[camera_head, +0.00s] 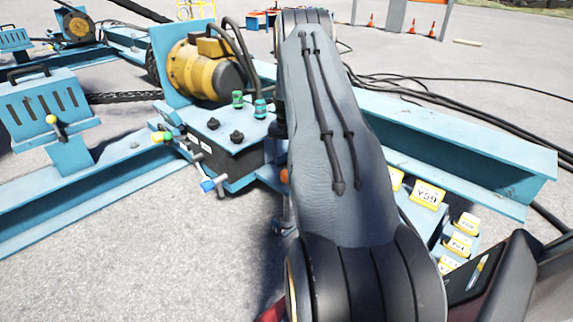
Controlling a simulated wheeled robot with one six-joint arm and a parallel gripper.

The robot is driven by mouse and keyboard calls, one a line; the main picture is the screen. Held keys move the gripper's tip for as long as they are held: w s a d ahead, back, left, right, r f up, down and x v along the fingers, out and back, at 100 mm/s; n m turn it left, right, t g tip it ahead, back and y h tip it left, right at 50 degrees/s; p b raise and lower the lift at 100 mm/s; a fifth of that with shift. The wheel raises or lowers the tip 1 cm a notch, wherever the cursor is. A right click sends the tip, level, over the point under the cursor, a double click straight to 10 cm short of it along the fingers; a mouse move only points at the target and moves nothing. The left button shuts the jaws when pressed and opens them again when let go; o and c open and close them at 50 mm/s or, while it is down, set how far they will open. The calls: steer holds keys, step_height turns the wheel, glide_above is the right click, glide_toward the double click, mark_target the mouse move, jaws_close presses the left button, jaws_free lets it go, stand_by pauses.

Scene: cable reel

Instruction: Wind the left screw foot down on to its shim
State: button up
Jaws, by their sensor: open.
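My arm fills the middle of the head view and hides much of what lies behind it. My gripper does not show; the arm covers the place where its end would be. Just left of the arm, a slim upright metal part (287,212) stands below the blue frame, with an orange piece above it. It looks like a screw foot, but most of it is hidden, and I cannot tell whether its lower end touches anything. I cannot make out a shim.
Blue steel beams run left (85,203) and right (465,150). A yellow motor (205,70) stands behind a dark valve box (222,135) with coloured fittings. Yellow-labelled blocks (428,195) lie right of my arm. Black cables cross the ground at right. Open ground shows at lower left.

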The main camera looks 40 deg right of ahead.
mark_target(286, 173)
steer(key=shift+f+b, duration=0.1)
steer(key=shift+b, duration=0.85)
steer(key=shift+f, duration=0.1)
step_height(286, 173, down, 7)
steer(key=shift+f+b, duration=0.2)
steer(key=shift+b, duration=0.7)
steer(key=c, duration=1)
steer(key=shift+m, duration=0.4)
steer(key=m, duration=0.4)
steer(key=shift+m+p, duration=0.3)
steer(key=m, duration=0.5)
steer(key=shift+m, duration=0.3)
